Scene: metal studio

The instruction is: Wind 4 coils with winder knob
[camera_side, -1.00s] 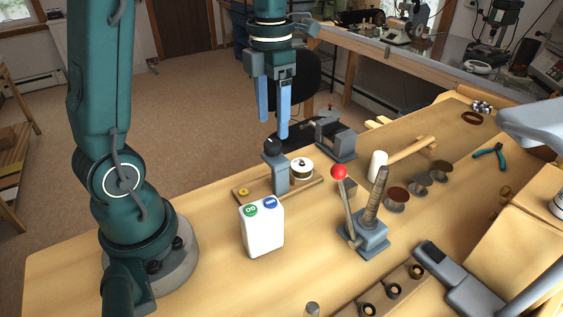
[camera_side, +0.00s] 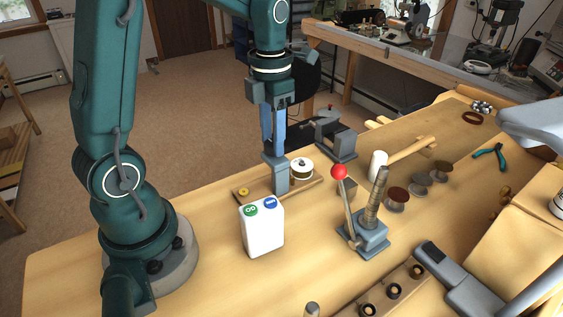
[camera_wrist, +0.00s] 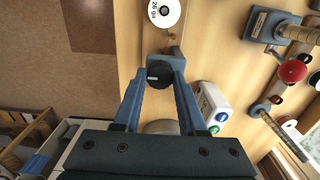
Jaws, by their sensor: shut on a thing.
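The winder is a grey-blue post (camera_side: 276,173) on a wooden base (camera_side: 243,199), in the middle of the bench in the side view. Its black round knob (camera_wrist: 160,74) shows in the wrist view, between my two blue fingers. My gripper (camera_wrist: 160,78) points down over the post and is shut on the knob. In the side view my gripper (camera_side: 273,150) hides the knob. A white wire spool (camera_side: 302,168) stands on the base right of the post. It also shows at the top of the wrist view (camera_wrist: 164,12). A small yellow piece (camera_side: 243,191) sits at the base's left end.
A white box with green and blue buttons (camera_side: 262,228) stands close in front of the winder. A red-knobbed lever (camera_side: 339,172) and a ribbed post (camera_side: 376,200) stand to the right. A grey vise-like block (camera_side: 335,135) is behind. The bench left of the box is clear.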

